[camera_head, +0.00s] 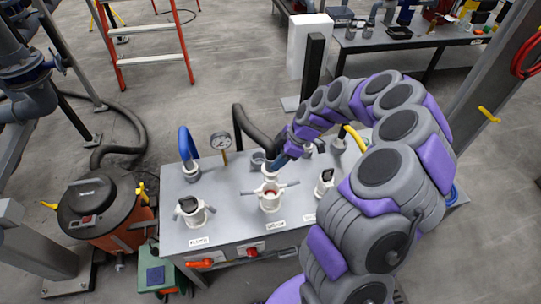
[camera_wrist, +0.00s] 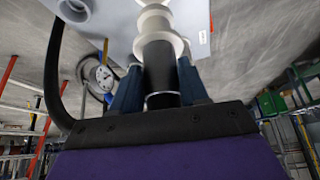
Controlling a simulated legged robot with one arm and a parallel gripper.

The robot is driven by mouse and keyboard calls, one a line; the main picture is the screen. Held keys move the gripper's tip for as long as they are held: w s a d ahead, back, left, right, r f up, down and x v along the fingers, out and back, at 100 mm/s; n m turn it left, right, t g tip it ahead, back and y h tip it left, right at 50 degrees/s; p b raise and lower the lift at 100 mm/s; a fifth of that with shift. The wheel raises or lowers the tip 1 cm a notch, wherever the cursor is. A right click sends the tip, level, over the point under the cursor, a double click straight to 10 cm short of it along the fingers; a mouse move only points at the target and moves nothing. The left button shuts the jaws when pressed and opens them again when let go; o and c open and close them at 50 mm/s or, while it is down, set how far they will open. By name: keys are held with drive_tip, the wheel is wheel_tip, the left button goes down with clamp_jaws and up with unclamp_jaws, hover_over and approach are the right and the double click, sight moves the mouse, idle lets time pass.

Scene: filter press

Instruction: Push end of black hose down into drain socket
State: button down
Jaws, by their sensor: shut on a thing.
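My gripper (camera_head: 281,160) is over the middle of the grey bench, at the end of my purple and grey arm. In the wrist view its two blue fingers (camera_wrist: 159,72) are shut on a short black cylinder, the black hose's end (camera_wrist: 161,76). A white flanged socket (camera_wrist: 154,22) lies straight beyond the hose end and lines up with it. The two appear to meet, but how deep the end sits is hidden. In the head view the hose (camera_head: 257,132) arches behind the bench towards my gripper. The drain socket's label cannot be read.
The grey bench (camera_head: 235,215) carries a white eared fitting (camera_head: 269,197) in front, other capped fittings, a blue hose (camera_head: 186,142) and a gauge (camera_head: 221,141). An orange vacuum (camera_head: 105,212) stands at left. A red-sided ladder (camera_head: 150,42) stands behind.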

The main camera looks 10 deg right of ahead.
drive_tip(key=shift+s+d+f, duration=0.1)
drive_tip(key=shift+d+f, duration=0.1)
drive_tip(key=shift+d, duration=0.4)
drive_tip(key=shift+f, duration=0.3)
drive_tip(key=x, duration=0.5)
drive_tip(key=shift+s+p, duration=0.15)
drive_tip(key=shift+p, duration=0.2)
drive_tip(key=shift+d+f, duration=0.15)
drive_tip(key=shift+f, duration=0.2)
drive_tip(key=shift+d+f, duration=0.3)
drive_tip(key=shift+d, duration=0.55)
drive_tip(key=shift+a, duration=0.75)
drive_tip(key=shift+d+f+b, duration=0.1)
drive_tip(key=shift+d+b, duration=0.5)
drive_tip(key=shift+d, duration=0.15)
drive_tip(key=shift+a, duration=0.45)
drive_tip(key=shift+d+b, duration=0.3)
drive_tip(key=shift+d, duration=0.05)
